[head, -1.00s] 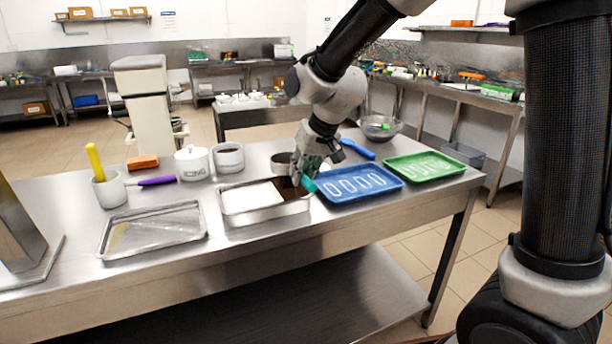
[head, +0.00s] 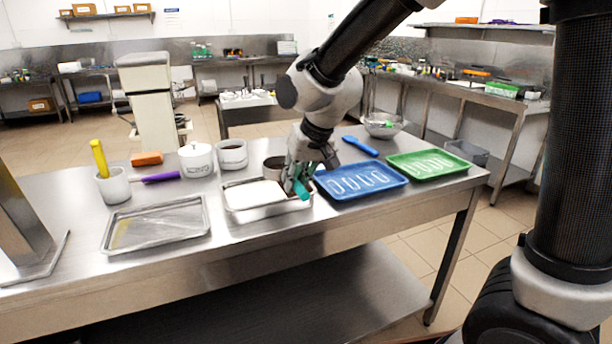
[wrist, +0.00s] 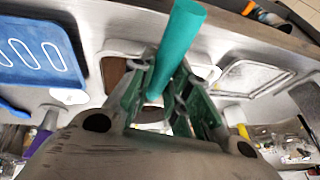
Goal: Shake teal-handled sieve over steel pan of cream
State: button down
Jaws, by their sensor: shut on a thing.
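The steel pan (head: 268,212) sits on the steel table, with white cream (head: 255,194) filling most of what shows. In the wrist view, a brown area (wrist: 114,74) shows left of the handle, and white shows to its right. My gripper (head: 299,178) is shut on the teal handle (head: 302,190) above the pan's right end. In the wrist view, the handle (wrist: 180,40) rises tilted between the fingers (wrist: 165,80). A round grey rim (head: 274,166) behind my gripper looks like the sieve's drum; its mesh and lower part are hidden.
A blue tray (head: 335,194) and a green tray (head: 462,169) lie right of the pan, and an empty steel tray (head: 155,246) lies left.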

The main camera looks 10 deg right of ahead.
jog(key=a, duration=0.1)
jog(key=s+a, duration=0.1)
jog(key=a, duration=0.1)
jog(key=shift+a, duration=0.1)
dwell(3.4)
jog(key=s+a, duration=0.2)
jog(key=a, duration=0.5)
dwell(3.6)
